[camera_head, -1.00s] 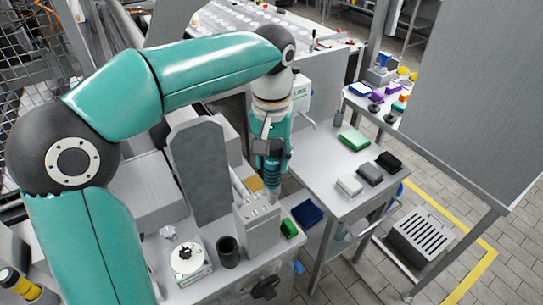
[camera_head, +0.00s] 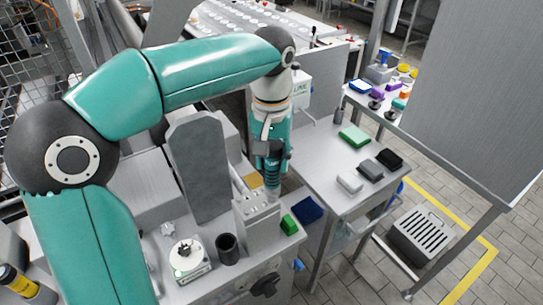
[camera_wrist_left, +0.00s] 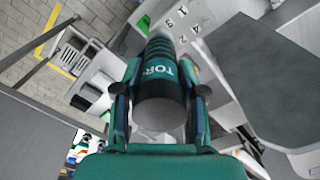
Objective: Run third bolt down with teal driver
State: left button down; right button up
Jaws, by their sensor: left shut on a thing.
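My left gripper (camera_head: 271,148) is shut on the teal driver (camera_head: 272,166) and holds it roughly upright, its lower end down. In the left wrist view the gripper (camera_wrist_left: 160,98) has a finger on either side of the driver (camera_wrist_left: 158,72), which has a dark band and part of a label. The driver's lower end is over or at the grey block (camera_head: 262,222); I cannot tell whether it touches a bolt. The block (camera_wrist_left: 186,24) carries printed numbers in the left wrist view. The bolts are too small or hidden to make out. My right gripper is not in view.
A tall grey panel (camera_head: 199,165) stands left of the driver. A dark cup (camera_head: 227,249), a round white device (camera_head: 187,257) and a green block (camera_head: 289,225) are near the grey block. The side table (camera_head: 322,170) at right holds several boxes.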

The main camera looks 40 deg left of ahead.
pick_arm(q)
jog(key=shift+f, duration=0.2)
jog(key=shift+s+f, duration=0.15)
jog(key=shift+f, duration=0.05)
dwell(1.1)
